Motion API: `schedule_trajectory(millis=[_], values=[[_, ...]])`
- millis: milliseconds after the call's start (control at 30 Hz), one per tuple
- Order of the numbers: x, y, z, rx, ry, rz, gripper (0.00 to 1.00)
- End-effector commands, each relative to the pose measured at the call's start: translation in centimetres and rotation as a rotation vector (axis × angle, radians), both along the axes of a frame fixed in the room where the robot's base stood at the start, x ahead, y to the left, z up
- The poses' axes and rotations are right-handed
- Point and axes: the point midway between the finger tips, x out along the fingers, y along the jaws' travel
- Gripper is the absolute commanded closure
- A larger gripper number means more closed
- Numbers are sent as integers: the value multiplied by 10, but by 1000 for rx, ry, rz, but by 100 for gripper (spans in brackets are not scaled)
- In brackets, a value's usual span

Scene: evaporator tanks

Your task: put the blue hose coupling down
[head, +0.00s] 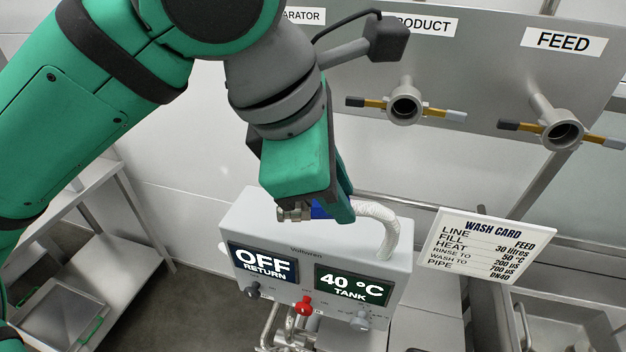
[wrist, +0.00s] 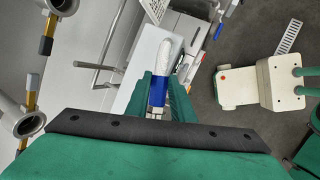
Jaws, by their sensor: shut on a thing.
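The blue hose coupling (head: 321,211) is held in my gripper (head: 322,212), above the top of a grey control box (head: 290,225). My gripper is shut on the coupling, and its green fingers hide part of it. A metal end shows at the coupling's left side.
The box front shows "OFF RETURN" and "40 °C TANK" displays, with a red knob (head: 304,305) below. A wash card (head: 477,245) stands at right. Behind are pipe outlets labelled PRODUCT (head: 405,105) and FEED (head: 562,132), with handles. A metal shelf table (head: 90,245) stands at left.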

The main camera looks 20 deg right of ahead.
Motion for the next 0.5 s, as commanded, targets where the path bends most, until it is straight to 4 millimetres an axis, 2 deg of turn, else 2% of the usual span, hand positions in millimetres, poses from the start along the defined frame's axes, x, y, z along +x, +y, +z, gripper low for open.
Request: schedule_trajectory(millis=[200, 400, 500], values=[[43, -15, -24, -2, 4, 0, 100], [66, -23, -55, -3, 2, 0, 100], [73, -26, -63, -1, 2, 0, 100]])
